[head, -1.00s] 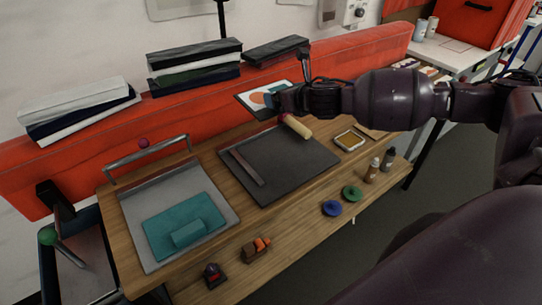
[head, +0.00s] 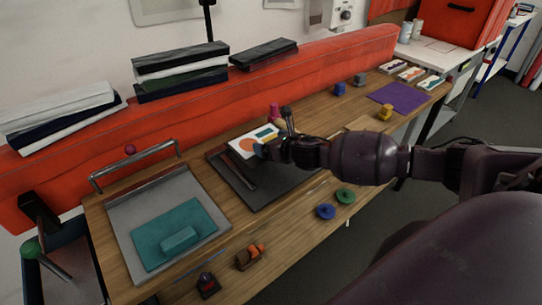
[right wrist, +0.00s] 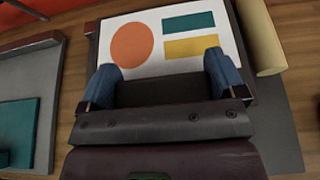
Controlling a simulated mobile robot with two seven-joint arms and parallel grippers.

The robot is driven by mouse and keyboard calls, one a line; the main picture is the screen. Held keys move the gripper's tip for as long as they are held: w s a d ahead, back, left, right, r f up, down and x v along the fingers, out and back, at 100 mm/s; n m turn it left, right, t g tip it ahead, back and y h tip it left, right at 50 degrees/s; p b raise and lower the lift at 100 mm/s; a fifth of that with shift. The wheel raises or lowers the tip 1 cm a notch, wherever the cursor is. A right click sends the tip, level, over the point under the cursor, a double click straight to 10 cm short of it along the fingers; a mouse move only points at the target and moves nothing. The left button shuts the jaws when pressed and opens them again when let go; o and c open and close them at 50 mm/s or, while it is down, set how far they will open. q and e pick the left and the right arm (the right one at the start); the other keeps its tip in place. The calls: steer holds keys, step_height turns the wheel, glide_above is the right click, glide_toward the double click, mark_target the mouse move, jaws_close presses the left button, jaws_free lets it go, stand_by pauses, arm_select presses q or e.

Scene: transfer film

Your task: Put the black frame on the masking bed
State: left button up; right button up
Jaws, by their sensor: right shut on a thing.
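The black frame (right wrist: 160,92) carries a white print with an orange disc and green and yellow bars. In the head view its printed face (head: 248,143) shows beside my right gripper (head: 266,150). My right gripper (right wrist: 161,80) is shut on the frame, its blue fingers on either side of a dark part. The dark grey masking bed (head: 268,195) lies on the wooden bench beneath, with its near part bare. It also shows at the right of the wrist view (right wrist: 280,135). The frame is over the bed's far part; I cannot tell whether they touch. My left gripper is not in view.
A roller (right wrist: 258,38) lies close beside the frame. A grey tray (head: 120,215) with a teal block (head: 180,238) and a raised bar handle (head: 135,165) stands left. Blue (head: 326,211) and green (head: 345,196) discs lie near the front edge. A red ledge (head: 330,66) runs behind.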

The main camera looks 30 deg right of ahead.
mark_target(271, 163)
steer(key=shift+f+b, duration=0.4)
steer(key=shift+f, duration=1.95)
steer(key=shift+f, duration=0.1)
steer(key=o, duration=0.7)
steer(key=p+v, duration=0.1)
steer(key=v, duration=1.1)
